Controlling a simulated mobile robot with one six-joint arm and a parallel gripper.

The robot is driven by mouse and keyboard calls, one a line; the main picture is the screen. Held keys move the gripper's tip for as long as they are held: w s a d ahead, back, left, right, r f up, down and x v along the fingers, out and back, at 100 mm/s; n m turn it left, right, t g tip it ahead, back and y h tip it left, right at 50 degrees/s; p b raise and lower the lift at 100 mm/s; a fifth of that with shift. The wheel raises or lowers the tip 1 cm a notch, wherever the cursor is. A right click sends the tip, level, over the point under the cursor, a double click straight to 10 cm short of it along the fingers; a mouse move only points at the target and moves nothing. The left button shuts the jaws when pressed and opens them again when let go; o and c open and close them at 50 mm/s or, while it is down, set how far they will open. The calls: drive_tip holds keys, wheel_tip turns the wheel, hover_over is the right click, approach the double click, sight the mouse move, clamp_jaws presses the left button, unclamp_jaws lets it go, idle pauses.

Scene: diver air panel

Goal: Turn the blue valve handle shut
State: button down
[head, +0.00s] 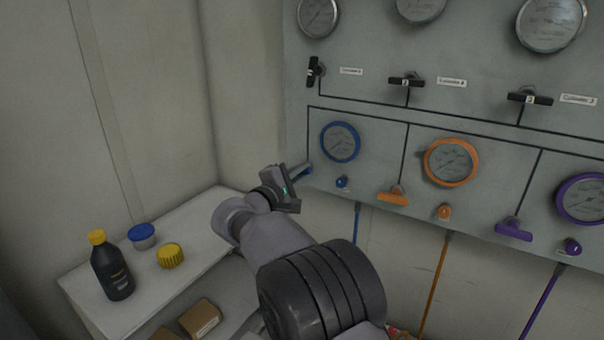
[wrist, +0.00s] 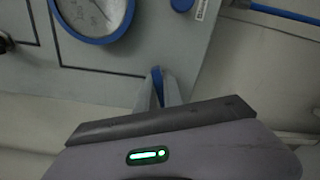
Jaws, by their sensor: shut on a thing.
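The blue valve handle (head: 301,172) sits at the lower left of the grey panel, below and left of the blue-rimmed gauge (head: 340,142). My gripper (head: 296,178) is at the handle, and its body hides part of it in the head view. In the wrist view the handle (wrist: 156,86) is a narrow blue strip between the fingers of my gripper (wrist: 158,94), which are shut on it. The handle's far end and its pivot are mostly hidden by the fingers, so its exact angle is hard to tell.
A blue knob (head: 342,182) and blue hose (head: 357,224) are just right of the handle. An orange handle (head: 393,197) and a purple handle (head: 513,229) are farther right. A white shelf (head: 185,222) at left bears a black bottle (head: 111,270), blue-lidded jar (head: 142,236) and yellow cap (head: 170,256).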

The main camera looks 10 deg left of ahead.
drive_tip(key=shift+f+m, duration=0.1)
drive_tip(key=shift+m, duration=2)
drive_tip(key=c, duration=1.5)
unclamp_jaws()
drive_tip(key=p+v, duration=0.4)
drive_tip(key=v, duration=1.3)
drive_tip(key=shift+s+p, duration=0.2)
drive_tip(key=shift+p, duration=0.1)
